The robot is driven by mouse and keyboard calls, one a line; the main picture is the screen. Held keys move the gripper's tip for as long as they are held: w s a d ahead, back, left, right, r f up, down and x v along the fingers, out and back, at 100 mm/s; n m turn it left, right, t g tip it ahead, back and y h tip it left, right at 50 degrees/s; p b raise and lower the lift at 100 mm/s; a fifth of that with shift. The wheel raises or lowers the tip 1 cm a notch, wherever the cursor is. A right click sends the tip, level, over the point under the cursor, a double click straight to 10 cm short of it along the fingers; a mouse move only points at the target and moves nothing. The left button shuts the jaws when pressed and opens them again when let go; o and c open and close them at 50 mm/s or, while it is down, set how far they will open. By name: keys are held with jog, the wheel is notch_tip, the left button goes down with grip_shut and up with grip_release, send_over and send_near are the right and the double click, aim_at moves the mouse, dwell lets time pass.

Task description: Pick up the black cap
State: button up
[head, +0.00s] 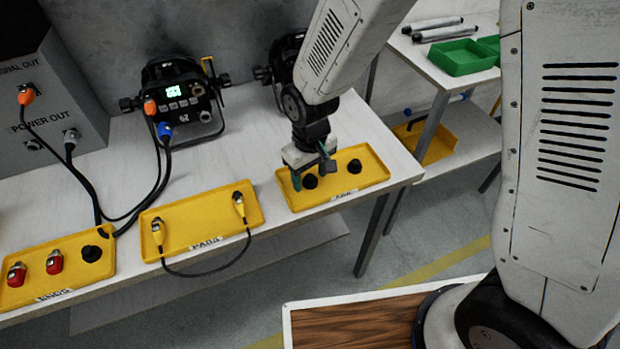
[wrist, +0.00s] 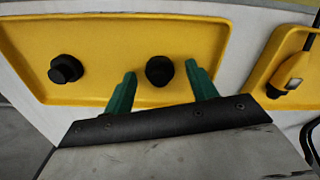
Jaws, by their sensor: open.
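Two black caps lie in the right yellow tray (head: 374,176). One black cap (head: 309,181) is at the tray's left part, near my gripper; it also shows in the wrist view (wrist: 159,71), between and just beyond the two green fingertips. The other black cap (head: 354,166) is farther right in the tray; in the wrist view it is at the left (wrist: 65,69). My gripper (head: 311,176) is open and empty over the tray's left part. It also shows in the wrist view (wrist: 164,82). Whether a finger touches the near cap cannot be told.
A middle yellow tray (head: 185,222) holds a cable with yellow connectors. A green bin (head: 462,57) is on the other table.

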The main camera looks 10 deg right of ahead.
jog(key=c, duration=1.1)
jog(key=shift+r, duration=0.1)
